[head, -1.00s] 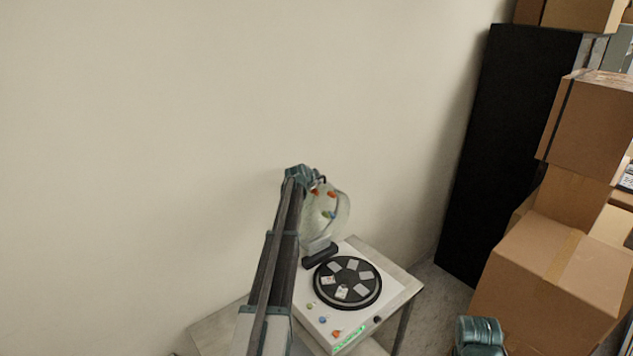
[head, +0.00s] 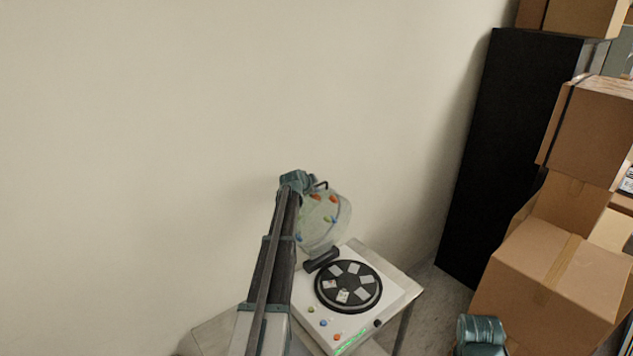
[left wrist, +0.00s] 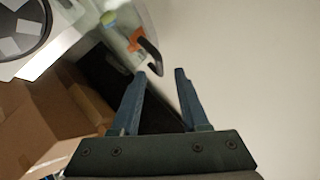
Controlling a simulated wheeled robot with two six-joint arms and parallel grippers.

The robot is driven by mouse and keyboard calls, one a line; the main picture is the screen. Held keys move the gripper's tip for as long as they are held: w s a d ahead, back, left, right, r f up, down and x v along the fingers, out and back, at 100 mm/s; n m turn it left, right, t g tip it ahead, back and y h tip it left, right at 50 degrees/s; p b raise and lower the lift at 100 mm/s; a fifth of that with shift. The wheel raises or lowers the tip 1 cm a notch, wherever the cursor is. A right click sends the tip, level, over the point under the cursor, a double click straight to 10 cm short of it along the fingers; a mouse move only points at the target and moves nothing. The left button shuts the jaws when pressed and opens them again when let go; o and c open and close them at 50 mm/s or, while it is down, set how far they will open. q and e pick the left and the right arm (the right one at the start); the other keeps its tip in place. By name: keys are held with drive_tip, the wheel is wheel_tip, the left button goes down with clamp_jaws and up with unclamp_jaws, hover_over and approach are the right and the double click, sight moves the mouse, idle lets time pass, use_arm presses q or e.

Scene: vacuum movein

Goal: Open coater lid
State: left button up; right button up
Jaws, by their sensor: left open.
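The coater (head: 385,305) is a white box with a black round turntable (head: 348,287) that carries several grey square pieces. Its clear round lid (head: 322,222) stands raised at the back on a dark hinge, with coloured knobs on it and a black handle (head: 321,185) at its top. My left gripper (left wrist: 164,76) is open and empty in the left wrist view, its fingertips just beside the black handle (left wrist: 150,55) and apart from it. In the head view my left arm covers the lid's left side. The right gripper's jaws do not show.
The coater stands on a small table (head: 212,333) against a plain wall. Stacked cardboard boxes (head: 535,275) and a tall black panel (head: 510,150) stand to the right. The space above the turntable is clear.

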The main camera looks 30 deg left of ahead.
use_arm(q)
drive_tip(key=p+v, duration=0.2)
drive_tip(key=v, duration=0.4)
drive_tip(key=s+d+f+g+h+b, duration=0.15)
drive_tip(key=s+d+f+b, duration=0.35)
drive_tip(key=d, duration=0.6)
drive_tip(key=s+d+f+g+h+b, duration=0.1)
drive_tip(key=s+d+f+g+b, duration=0.1)
drive_tip(key=d+f, duration=0.65)
drive_tip(key=s+d+f+g+h+b, duration=0.1)
drive_tip(key=s+d+f+g+b, duration=0.25)
drive_tip(key=d, duration=0.85)
drive_tip(key=s+d+f+n+g+b, duration=0.1)
drive_tip(key=s+d+f+b, duration=0.3)
drive_tip(key=s, duration=0.5)
drive_tip(key=s+d+f+n+g+y+b, duration=0.1)
drive_tip(key=s+d+f+g+b, duration=0.1)
drive_tip(key=s+d+f+b, duration=0.2)
drive_tip(key=s+d+f+n+g+y+b, duration=0.1)
drive_tip(key=s+d+f+b, duration=0.4)
drive_tip(key=s+d+f, duration=0.4)
drive_tip(key=s+d, duration=0.1)
drive_tip(key=s, duration=0.5)
drive_tip(key=shift+n+g, duration=0.3)
